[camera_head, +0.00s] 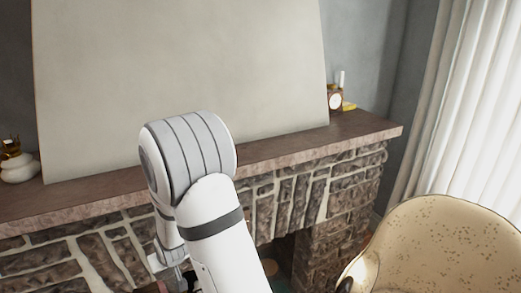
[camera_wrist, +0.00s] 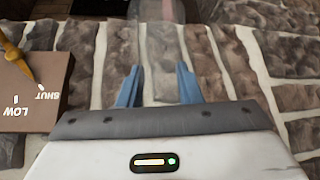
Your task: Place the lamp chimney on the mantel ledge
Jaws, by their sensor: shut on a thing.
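In the wrist view my gripper (camera_wrist: 159,69) has its two blue fingers on either side of a faint, clear glass piece, the lamp chimney (camera_wrist: 161,48). The gripper is shut on it, and the stonework shows through the glass. The chimney's outline is hard to make out, and I cannot tell its tilt. The mantel ledge (camera_head: 362,125) is a long brown shelf above the stone fireplace in the head view. My arm stands in front of its middle and hides part of it. The chimney is not discernible in the head view.
A small clock (camera_head: 335,99) with a candle stands at the ledge's right part, and white rounded decor (camera_head: 19,168) at its left. A large blank panel (camera_head: 180,70) leans behind. A speckled tan chair (camera_head: 440,245) is at lower right. A brown valve plate (camera_wrist: 35,90) is left in the wrist view.

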